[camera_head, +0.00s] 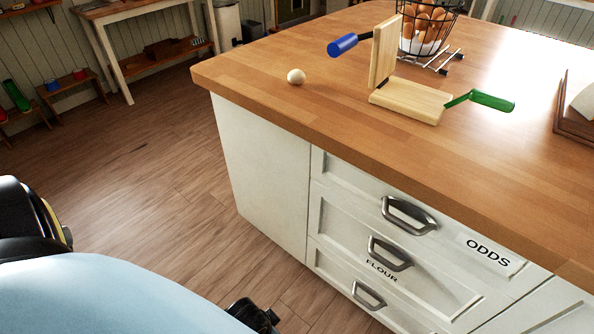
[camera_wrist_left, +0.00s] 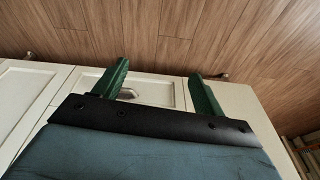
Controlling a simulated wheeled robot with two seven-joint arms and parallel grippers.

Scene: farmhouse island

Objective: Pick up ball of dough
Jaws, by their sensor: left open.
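The ball of dough (camera_head: 296,76) is a small, pale, round lump. It sits on the wooden island top (camera_head: 262,84) near its left corner, with nothing touching it. My left gripper (camera_wrist_left: 158,70) is open and empty in the left wrist view, its two green fingers spread apart. It is over the floor and white cabinet fronts, away from the dough. The dough does not show in that view. In the head view I cannot make out either gripper's fingers; pale blue and black parts of my body fill the lower left.
A wooden hinged press (camera_head: 410,98) with a blue handle (camera_head: 342,44) and a green handle (camera_head: 492,100) stands right of the dough. A wire basket of eggs (camera_head: 428,28) is behind it. Drawer handles (camera_head: 408,215) stick out in front. The countertop around the dough is clear.

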